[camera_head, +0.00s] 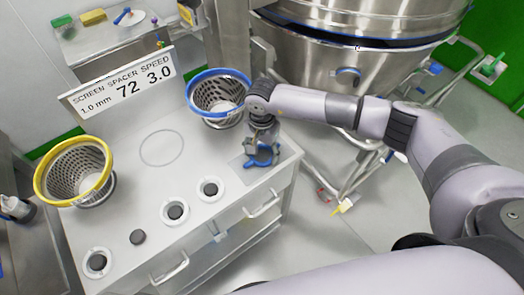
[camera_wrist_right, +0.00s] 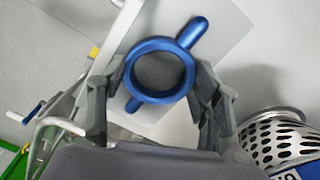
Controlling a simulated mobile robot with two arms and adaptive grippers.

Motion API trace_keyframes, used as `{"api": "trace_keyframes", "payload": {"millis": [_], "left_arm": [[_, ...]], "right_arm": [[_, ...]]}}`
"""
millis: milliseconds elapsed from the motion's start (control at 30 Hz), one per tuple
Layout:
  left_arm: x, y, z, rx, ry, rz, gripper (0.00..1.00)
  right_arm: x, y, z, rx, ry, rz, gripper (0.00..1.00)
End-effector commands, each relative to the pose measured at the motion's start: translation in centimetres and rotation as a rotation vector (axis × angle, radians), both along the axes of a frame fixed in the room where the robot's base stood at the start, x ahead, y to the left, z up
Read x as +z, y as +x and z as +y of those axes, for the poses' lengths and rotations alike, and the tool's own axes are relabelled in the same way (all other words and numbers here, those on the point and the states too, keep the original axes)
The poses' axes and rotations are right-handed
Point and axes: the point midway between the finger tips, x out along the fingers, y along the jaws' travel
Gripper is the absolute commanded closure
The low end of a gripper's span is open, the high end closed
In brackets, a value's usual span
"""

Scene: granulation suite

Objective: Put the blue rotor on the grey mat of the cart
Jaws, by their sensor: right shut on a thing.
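The blue rotor (camera_head: 262,157) is a ring with arms sticking out, at the right end of the white cart top (camera_head: 150,125). My right gripper (camera_head: 262,143) points down and is shut on the rotor. In the right wrist view the blue rotor (camera_wrist_right: 184,88) sits between the two fingers of my right gripper (camera_wrist_right: 155,100). The grey mat (camera_head: 238,163) lies under and beside the rotor, near the cart's front right corner. I cannot tell whether the rotor touches it. My left gripper is not in view.
A blue-rimmed screen basket (camera_head: 212,98) stands just behind the rotor, and a yellow-rimmed one (camera_head: 72,172) at the cart's left. Several white rings (camera_head: 210,189) lie along the front. A sign (camera_head: 120,85) stands at the back. A large steel vessel (camera_head: 345,45) is behind my right arm.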

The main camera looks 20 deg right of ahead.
Motion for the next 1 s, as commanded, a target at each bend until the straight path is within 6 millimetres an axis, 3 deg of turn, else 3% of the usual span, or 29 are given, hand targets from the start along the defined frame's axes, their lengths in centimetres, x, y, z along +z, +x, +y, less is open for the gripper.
{"api": "trace_keyframes", "payload": {"millis": [200,233,500,567,867,1000], "left_arm": [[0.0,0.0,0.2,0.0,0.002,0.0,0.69],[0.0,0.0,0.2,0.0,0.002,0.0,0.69],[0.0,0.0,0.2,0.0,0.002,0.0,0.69],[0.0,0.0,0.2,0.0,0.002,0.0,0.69],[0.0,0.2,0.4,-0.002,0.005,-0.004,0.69],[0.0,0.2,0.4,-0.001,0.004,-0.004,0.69]], "right_arm": [[0.1,0.0,0.0,0.0,0.001,-0.001,0.81],[0.1,0.0,0.0,0.0,0.001,-0.001,0.41],[0.1,0.0,0.0,0.001,0.001,-0.001,0.23],[0.0,0.0,0.0,0.001,0.001,-0.001,0.19],[0.0,0.0,0.0,0.001,0.0,0.001,0.18],[1.1,0.1,0.1,0.002,0.002,-0.002,0.18]]}}
